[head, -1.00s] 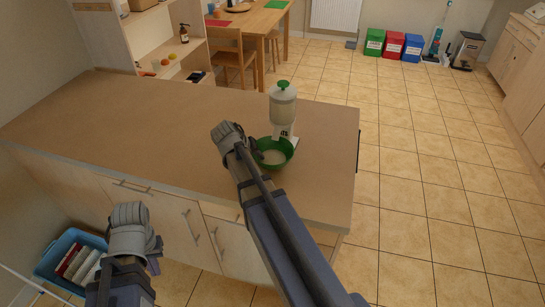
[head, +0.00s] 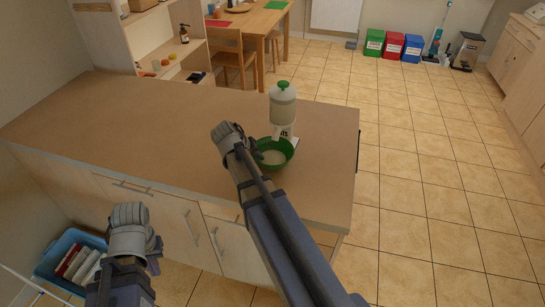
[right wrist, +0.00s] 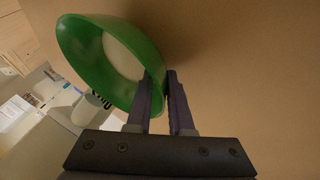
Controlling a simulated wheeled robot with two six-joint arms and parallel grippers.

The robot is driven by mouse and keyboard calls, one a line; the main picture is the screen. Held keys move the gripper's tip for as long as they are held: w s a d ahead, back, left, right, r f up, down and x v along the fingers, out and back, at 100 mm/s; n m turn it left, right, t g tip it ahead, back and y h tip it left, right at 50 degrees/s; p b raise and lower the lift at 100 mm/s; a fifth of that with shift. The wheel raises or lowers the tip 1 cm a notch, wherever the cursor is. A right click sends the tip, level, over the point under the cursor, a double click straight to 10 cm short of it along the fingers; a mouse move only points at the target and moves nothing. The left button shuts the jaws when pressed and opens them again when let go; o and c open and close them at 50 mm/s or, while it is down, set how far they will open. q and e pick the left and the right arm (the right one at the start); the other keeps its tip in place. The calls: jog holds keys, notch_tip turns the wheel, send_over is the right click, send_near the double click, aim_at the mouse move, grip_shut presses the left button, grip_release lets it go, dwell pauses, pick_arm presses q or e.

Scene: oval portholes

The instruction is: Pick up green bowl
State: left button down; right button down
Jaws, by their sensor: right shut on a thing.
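The green bowl (head: 276,160) is at the right end of the counter, just in front of a dispenser, and has something pale inside. It also shows in the right wrist view (right wrist: 80,62), tilted in the picture. My right gripper (right wrist: 160,80) is shut on the bowl's rim, with a finger on either side of its wall. In the head view my right arm hides most of this gripper and the bowl's left edge. My left gripper (head: 153,264) hangs low in front of the cabinets, away from the bowl. Its fingers are too unclear to read.
The dispenser (head: 283,105) with a green lid stands right behind the bowl. The counter (head: 130,120) is bare to the left. A blue crate (head: 62,262) sits on the floor at lower left. Open tiled floor lies to the right.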

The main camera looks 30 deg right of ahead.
pick_arm(q)
jog(key=shift+r+p, duration=0.25)
jog(key=shift+p, duration=0.05)
pick_arm(e)
jog(key=shift+r, duration=0.2)
dwell(0.3)
